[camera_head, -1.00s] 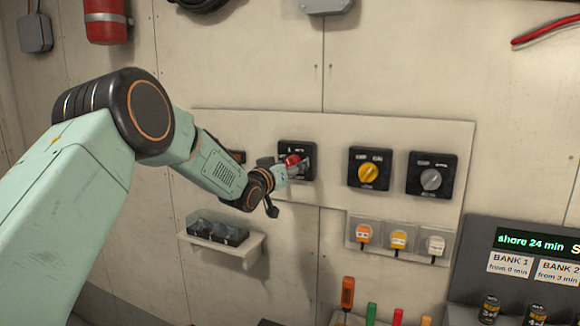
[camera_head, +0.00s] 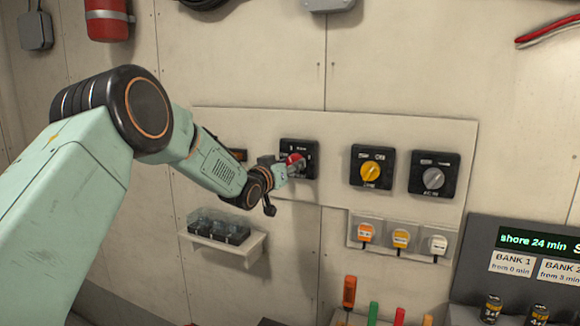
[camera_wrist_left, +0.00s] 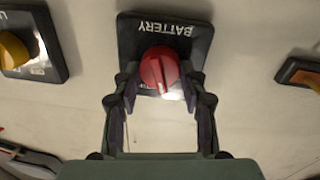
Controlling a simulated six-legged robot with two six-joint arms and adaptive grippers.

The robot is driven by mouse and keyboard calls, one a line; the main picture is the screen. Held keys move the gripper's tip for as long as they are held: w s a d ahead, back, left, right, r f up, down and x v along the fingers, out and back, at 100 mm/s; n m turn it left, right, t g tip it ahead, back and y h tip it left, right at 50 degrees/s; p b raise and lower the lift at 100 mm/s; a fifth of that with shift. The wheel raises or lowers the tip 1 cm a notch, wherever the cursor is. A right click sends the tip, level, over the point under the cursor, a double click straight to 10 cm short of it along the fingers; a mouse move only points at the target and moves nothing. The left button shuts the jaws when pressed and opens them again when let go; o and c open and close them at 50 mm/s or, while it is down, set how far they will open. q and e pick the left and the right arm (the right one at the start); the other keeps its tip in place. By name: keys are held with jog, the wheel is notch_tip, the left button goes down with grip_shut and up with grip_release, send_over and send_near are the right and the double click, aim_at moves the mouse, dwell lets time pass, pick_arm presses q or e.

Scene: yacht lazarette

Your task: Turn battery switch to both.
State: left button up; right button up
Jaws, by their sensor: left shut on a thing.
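The battery switch is a dark square plate (camera_head: 311,149) with a red knob (camera_head: 294,160), on the pale wall panel. In the left wrist view the plate (camera_wrist_left: 131,38) shows the word BATTERY upside down. There the red knob (camera_wrist_left: 160,65) has its raised grip close to upright, slightly tilted. My left gripper (camera_head: 290,167) is at the knob, shut on it, and partly hides the plate in the head view. In the left wrist view its two fingers (camera_wrist_left: 159,88) stand on either side of the knob. The lower plate markings are partly covered. My right gripper is not in view.
A yellow-knob switch (camera_head: 371,171) and a grey-knob switch (camera_head: 434,178) sit to the right. Several plugged sockets (camera_head: 399,238) are below them. A small shelf (camera_head: 235,247) with dark items is below my left arm. A display panel (camera_head: 540,240) stands at lower right.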

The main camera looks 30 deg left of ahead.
pick_arm(q)
jog(key=m+b, duration=0.2)
jog(key=m, duration=0.3)
jog(key=shift+r, duration=0.15)
jog(key=shift+m+b, duration=0.8)
jog(key=shift+m, duration=0.5)
jog(key=shift+r, duration=0.15)
jog(key=o, duration=0.8)
jog(key=shift+c, duration=0.2)
jog(key=o, duration=0.4)
jog(key=shift+w+g, duration=0.15)
jog(key=shift+g, duration=0.15)
jog(key=shift+f, duration=0.2)
jog(key=s, duration=1.2)
jog(key=shift+s+r, duration=0.15)
jog(key=shift+r, duration=0.2)
